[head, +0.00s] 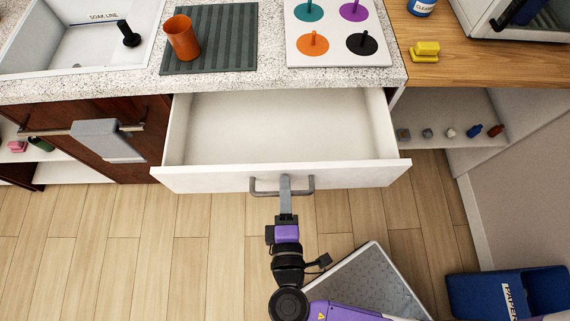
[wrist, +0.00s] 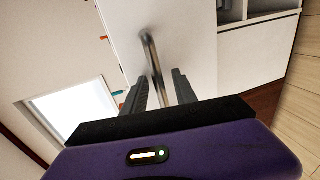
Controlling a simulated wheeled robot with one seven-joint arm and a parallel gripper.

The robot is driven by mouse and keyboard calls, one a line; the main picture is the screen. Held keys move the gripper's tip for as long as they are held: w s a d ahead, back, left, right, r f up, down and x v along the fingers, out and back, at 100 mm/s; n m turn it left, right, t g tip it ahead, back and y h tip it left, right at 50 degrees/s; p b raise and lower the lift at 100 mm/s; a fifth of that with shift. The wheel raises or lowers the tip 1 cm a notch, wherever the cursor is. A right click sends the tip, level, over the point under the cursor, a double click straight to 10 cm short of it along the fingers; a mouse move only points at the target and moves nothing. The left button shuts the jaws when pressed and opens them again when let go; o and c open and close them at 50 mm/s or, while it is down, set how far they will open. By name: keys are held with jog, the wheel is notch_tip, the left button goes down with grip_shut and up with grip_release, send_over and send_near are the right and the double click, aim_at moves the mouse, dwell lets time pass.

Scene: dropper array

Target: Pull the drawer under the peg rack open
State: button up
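The white drawer (head: 285,178) under the peg rack is pulled well out, and its empty inside shows in the head view. The peg rack (head: 337,50) is a white board on the counter with teal, purple, orange and black discs and pegs. My gripper (head: 285,185) is at the middle of the drawer's grey bar handle (head: 262,188). In the wrist view the handle (wrist: 151,52) runs between the two fingers of my gripper (wrist: 160,90). A gap seems to show beside the bar, and whether the fingers press on it is unclear.
An orange cup (head: 182,38) stands on a ribbed dark mat (head: 225,45) beside the sink. A grey towel (head: 105,141) hangs on a rail at left. Floor in front of the drawer's left side is clear.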

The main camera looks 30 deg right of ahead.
jog(key=b+v, duration=0.1)
jog(key=v, duration=0.6)
jog(key=shift+s+a, duration=0.2)
jog(key=shift+s, duration=0.15)
